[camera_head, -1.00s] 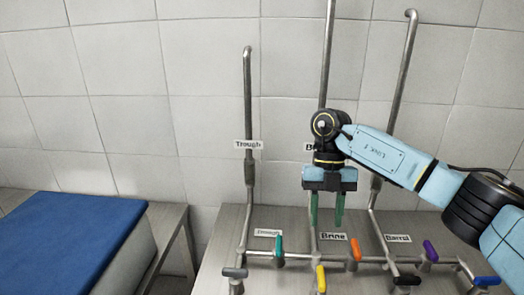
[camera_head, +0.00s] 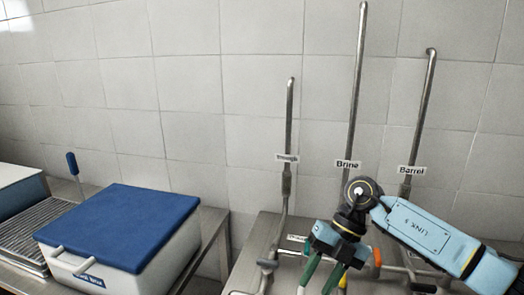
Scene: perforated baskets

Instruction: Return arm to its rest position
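My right arm comes in from the right, and its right gripper (camera_head: 317,283) points down with its two green fingers apart and nothing seen between them. It hangs in front of the pipe stand (camera_head: 262,232), over the valve levers. An orange lever (camera_head: 377,257) shows just right of the gripper, and a grey lever (camera_head: 268,264) is left of it. A yellow lever (camera_head: 343,282) is partly hidden behind the fingers. I cannot tell whether the fingers touch any lever. My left gripper is not in view.
Three upright pipes stand at the tiled wall, labelled Trough (camera_head: 287,158), Brine (camera_head: 347,164) and Barrel (camera_head: 411,170). At left, a white box with a blue lid (camera_head: 122,222) stands on a metal table beside a slatted rack (camera_head: 38,229). A gap separates the table and pipe stand.

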